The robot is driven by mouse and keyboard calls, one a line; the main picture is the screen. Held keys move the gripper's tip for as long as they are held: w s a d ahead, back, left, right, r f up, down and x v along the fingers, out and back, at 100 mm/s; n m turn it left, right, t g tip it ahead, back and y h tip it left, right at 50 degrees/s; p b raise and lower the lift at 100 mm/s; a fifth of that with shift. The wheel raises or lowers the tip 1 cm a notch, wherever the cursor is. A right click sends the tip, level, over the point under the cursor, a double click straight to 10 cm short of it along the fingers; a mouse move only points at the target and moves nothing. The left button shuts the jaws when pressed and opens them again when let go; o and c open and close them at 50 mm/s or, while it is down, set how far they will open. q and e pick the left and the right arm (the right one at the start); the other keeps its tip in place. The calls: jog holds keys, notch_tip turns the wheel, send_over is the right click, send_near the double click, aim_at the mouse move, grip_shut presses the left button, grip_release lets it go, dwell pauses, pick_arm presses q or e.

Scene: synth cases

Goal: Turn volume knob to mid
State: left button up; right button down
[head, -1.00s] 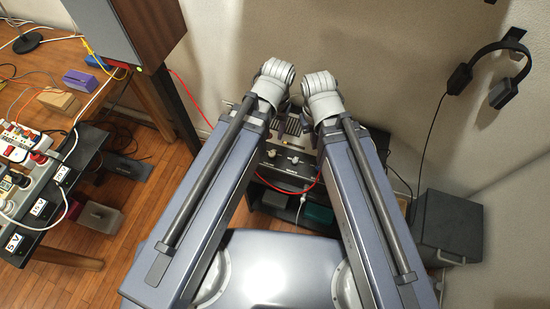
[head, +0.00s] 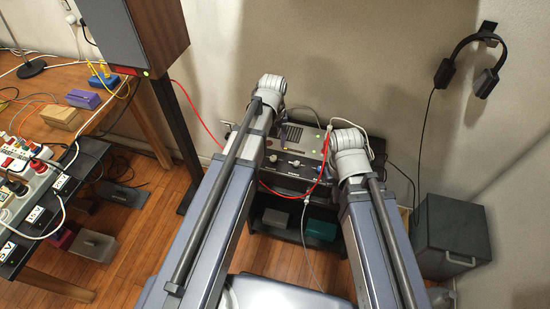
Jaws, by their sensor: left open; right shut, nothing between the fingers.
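A grey amplifier-like unit (head: 304,143) stands on a dark stand by the wall, between my two arms. Which one is the volume knob, and where the knobs point, is too small to tell. My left arm passes in front of the unit's left side and my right arm covers its right end.
A red cable (head: 285,193) droops across the unit's front. Below, the stand (head: 262,238) holds a grey box and a teal box (head: 320,229). A speaker (head: 135,35) on a black post stands left. A dark box (head: 450,236) stands on the floor at right.

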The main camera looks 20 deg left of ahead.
aim_at(273, 158)
pick_arm(q)
jog(key=shift+f+b, duration=3.7)
jog(key=shift+f, duration=0.1)
jog(key=shift+c, duration=0.3)
grip_shut()
